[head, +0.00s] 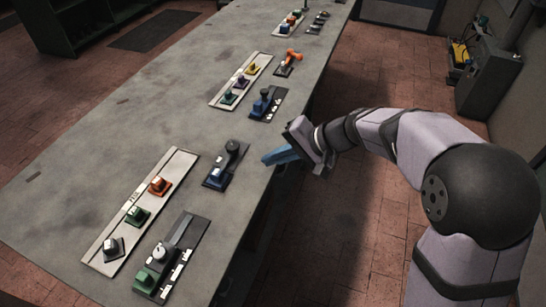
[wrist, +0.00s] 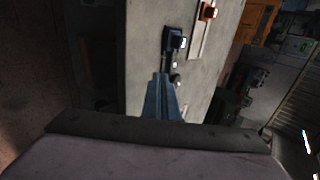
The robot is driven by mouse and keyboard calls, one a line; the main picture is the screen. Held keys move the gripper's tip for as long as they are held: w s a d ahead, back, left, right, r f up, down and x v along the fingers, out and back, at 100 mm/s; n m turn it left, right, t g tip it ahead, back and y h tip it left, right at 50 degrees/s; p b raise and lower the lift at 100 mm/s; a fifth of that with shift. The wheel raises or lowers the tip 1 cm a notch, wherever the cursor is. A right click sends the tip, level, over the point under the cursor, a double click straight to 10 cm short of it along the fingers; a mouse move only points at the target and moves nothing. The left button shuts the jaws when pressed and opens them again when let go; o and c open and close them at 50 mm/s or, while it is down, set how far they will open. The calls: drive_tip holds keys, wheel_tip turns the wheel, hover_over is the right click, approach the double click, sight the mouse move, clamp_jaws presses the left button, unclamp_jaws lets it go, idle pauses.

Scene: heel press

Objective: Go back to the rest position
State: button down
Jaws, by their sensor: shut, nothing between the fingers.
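My gripper (head: 281,156) has blue fingers and is at the right edge of the long grey table (head: 90,120) in the head view. Its fingers are shut with nothing between them. In the wrist view the shut fingers (wrist: 161,95) point up the picture toward a dark blue device. That dark blue device (head: 217,176) lies on the table left of my fingertips, with a gap between them. It also shows in the wrist view (wrist: 175,40).
A pale strip with orange (head: 159,186), green (head: 137,216) and grey (head: 112,246) blocks lies nearer. A green device (head: 150,279) is at the front. Further devices (head: 266,103) line the table's far part. The floor right of the table is clear around my arm.

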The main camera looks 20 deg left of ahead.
idle(0.4)
drive_tip(key=s+d+f+n+g+h, duration=0.1)
drive_tip(key=s+d+f+h, duration=0.25)
drive_tip(key=d, duration=0.35)
drive_tip(key=s+d+f+h, duration=0.2)
drive_tip(key=s+d+f, duration=0.3)
drive_tip(key=d, duration=0.1)
drive_tip(key=s+d+f+n+g+h, duration=0.1)
drive_tip(key=s+d+f+h, duration=0.25)
drive_tip(key=d, duration=0.35)
drive_tip(key=s+d+r+m+t, duration=0.1)
drive_tip(key=s+d+r, duration=0.1)
drive_tip(key=d, duration=0.5)
drive_tip(key=s+d+r+m+t, duration=0.1)
drive_tip(key=s+d, duration=0.1)
drive_tip(key=d, duration=0.5)
wheel_tip(320, 180, up, 12)
drive_tip(key=p, duration=1.2)
drive_tip(key=shift+a, duration=0.1)
